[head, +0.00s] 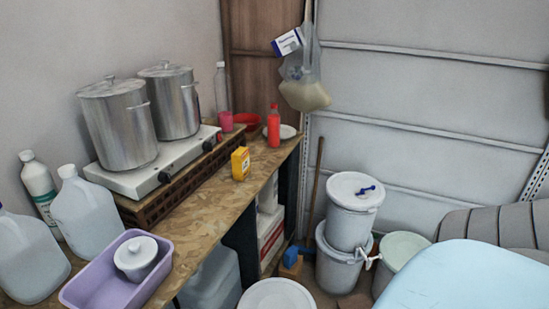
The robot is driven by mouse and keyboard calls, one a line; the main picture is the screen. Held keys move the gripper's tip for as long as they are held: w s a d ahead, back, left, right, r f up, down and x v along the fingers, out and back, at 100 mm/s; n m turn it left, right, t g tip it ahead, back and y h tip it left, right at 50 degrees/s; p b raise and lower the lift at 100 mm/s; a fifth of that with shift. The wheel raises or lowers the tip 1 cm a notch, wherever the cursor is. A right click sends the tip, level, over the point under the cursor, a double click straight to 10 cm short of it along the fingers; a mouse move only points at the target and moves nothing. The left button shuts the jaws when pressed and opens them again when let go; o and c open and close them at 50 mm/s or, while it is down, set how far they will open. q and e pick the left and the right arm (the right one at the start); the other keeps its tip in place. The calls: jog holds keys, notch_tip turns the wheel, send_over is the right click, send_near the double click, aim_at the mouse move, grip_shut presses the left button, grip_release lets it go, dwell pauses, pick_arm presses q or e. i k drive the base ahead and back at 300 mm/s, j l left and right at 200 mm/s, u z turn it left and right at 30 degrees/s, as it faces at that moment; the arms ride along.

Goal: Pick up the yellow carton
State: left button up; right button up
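The yellow carton (240,163) stands upright on the wooden workbench (205,205), near its front edge and just right of the hot plate. It is small, with a pale label on its front. Nothing covers it. Neither of my grippers shows in the head view.
Two steel pots (118,124) stand on a white double hot plate (140,179) behind the carton. A red bottle (273,127) and a white plate (288,131) are farther along the bench. A purple tub (118,275) and jugs (84,212) crowd the near end. White drums (353,205) stand on the floor at right.

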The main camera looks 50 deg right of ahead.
aim_at(240, 163)
jog(key=z, duration=1.35)
